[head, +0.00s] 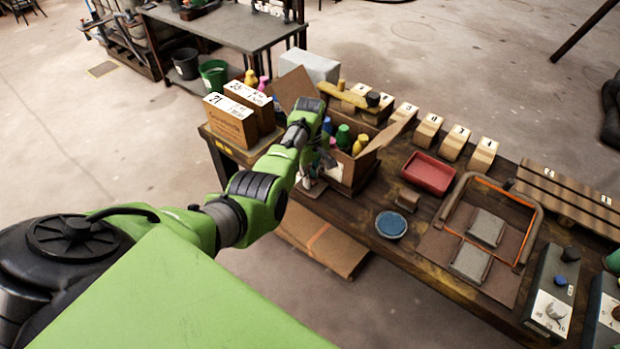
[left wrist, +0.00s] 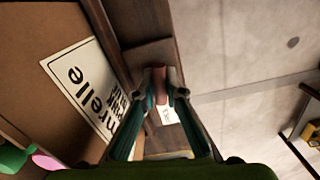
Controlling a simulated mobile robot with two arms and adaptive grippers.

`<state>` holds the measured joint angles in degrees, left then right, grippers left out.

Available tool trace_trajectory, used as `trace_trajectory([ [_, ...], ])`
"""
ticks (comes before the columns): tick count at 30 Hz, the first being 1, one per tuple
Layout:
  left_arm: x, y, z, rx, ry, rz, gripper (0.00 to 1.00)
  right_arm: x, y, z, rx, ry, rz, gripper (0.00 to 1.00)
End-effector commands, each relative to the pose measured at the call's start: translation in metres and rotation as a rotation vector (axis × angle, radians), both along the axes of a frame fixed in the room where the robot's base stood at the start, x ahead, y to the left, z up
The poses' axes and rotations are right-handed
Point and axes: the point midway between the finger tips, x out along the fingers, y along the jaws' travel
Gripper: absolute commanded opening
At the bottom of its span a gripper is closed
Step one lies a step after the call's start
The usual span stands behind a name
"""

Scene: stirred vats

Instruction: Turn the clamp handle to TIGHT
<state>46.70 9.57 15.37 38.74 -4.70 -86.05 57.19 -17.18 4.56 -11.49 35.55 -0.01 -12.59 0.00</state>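My left gripper (head: 318,168) reaches down at the table's left front edge, beside the open cardboard box. In the left wrist view its teal fingers (left wrist: 162,90) come close together around a small dull-red piece, which I take to be the clamp handle (left wrist: 160,78). The fingers look shut on it. A small white label (left wrist: 168,117) lies just below it; its text is too small to read. In the head view the handle is hidden by the gripper and arm. My right gripper is not in view.
An open cardboard box (head: 366,168) with bottles stands right of the gripper. Labelled boxes (head: 231,122) stand to its left. Further right on the table are a red tray (head: 428,173), a blue round dish (head: 390,225) and a control box (head: 553,290).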

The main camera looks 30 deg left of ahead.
Motion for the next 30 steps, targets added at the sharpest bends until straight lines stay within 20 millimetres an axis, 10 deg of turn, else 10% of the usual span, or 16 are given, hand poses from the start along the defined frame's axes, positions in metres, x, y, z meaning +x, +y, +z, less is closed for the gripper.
trace_trajectory([
  [14,0.000,0.001,0.002,0.002,0.000,-0.067,0.00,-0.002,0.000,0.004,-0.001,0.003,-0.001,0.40],
  [30,0.000,0.002,0.003,0.003,0.000,-0.518,0.00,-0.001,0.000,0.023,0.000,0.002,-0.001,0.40],
])
